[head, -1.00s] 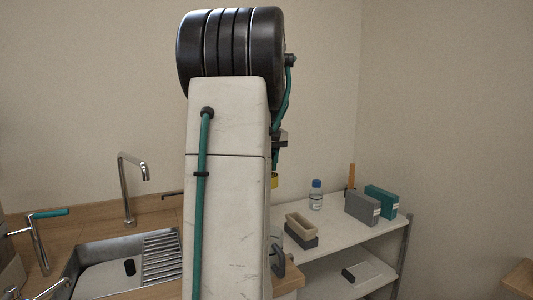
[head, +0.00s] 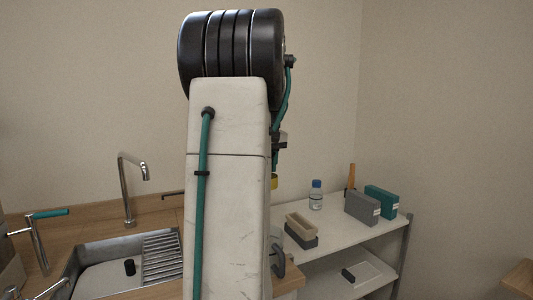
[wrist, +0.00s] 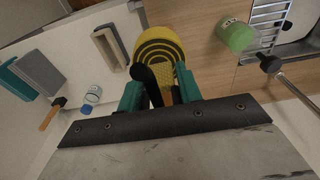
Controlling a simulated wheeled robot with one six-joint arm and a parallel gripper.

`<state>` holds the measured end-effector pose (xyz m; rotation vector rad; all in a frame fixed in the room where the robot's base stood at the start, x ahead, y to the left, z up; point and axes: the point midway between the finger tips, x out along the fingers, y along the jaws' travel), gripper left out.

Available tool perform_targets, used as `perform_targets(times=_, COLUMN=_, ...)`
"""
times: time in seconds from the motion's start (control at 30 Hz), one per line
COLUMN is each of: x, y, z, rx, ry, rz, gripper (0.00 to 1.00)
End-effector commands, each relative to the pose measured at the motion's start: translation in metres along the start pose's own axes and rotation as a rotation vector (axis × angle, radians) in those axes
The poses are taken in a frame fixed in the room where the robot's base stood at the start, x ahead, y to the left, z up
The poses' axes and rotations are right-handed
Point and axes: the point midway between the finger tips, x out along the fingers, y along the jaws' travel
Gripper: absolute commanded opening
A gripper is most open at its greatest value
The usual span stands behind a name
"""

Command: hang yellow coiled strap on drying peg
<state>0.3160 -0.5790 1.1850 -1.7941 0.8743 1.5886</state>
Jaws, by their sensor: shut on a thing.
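The yellow coiled strap (wrist: 155,42), with dark rings and a textured yellow tab, is in the upper middle of the wrist view. My gripper (wrist: 158,90), with teal fingers, is shut on the strap at its near edge. A black round-ended piece (wrist: 143,74) shows between the fingers in front of the strap; I cannot tell whether it is a peg. In the head view my arm hides most of the strap, and only a yellow sliver (head: 274,182) shows. A thin dark rod (head: 173,193) sticks out left of my arm near the wall; it may be the drying peg.
The sink (head: 100,265) and tap (head: 130,185) are at left. A green cup (wrist: 235,36) stands on the wooden counter (wrist: 212,70).

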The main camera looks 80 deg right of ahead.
Motion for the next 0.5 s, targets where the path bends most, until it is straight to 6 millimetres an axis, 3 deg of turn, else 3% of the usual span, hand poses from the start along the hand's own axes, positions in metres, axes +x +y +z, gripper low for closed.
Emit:
perform_targets(times=0.2, x=0.0028, y=0.0, z=0.0003, rx=0.0, ry=0.0, rz=0.0, gripper=0.0)
perform_targets(times=0.23, x=0.0026, y=0.0001, z=0.0002, rx=0.0, ry=0.0, rz=0.0, gripper=0.43)
perform_targets(times=0.3, x=0.0025, y=0.0, z=0.0003, rx=0.0, ry=0.0, rz=0.0, gripper=0.6)
perform_targets(times=0.5, x=0.0025, y=0.0, z=0.0003, rx=0.0, ry=0.0, rz=0.0, gripper=0.6)
